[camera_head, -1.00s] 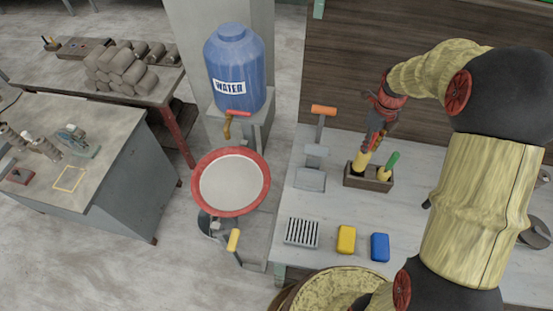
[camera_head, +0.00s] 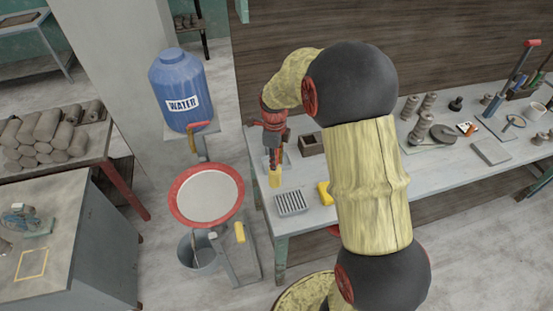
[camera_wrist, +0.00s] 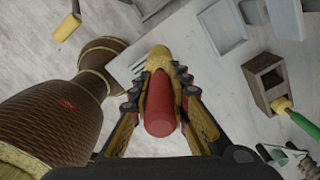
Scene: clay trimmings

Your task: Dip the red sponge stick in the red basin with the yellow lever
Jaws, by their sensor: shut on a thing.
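My gripper (camera_head: 273,157) is shut on the red-handled sponge stick, whose red handle (camera_wrist: 160,105) shows between the fingers in the wrist view. Its yellow sponge end (camera_head: 275,178) points down, above the bench near the slatted dish. The red basin (camera_head: 182,213), with a red rim and pale inside, stands left of my gripper, clear of the stick. The yellow lever (camera_head: 240,232) is in front of the basin, to its right. It also shows at the top left of the wrist view (camera_wrist: 67,27).
A blue water barrel (camera_head: 180,88) with a red-handled tap stands behind the basin. The slatted dish (camera_head: 291,203) and a yellow block (camera_head: 325,193) lie on the bench. The wooden holder (camera_wrist: 264,78) has a green stick (camera_wrist: 300,121). A bucket (camera_head: 197,253) stands under the basin.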

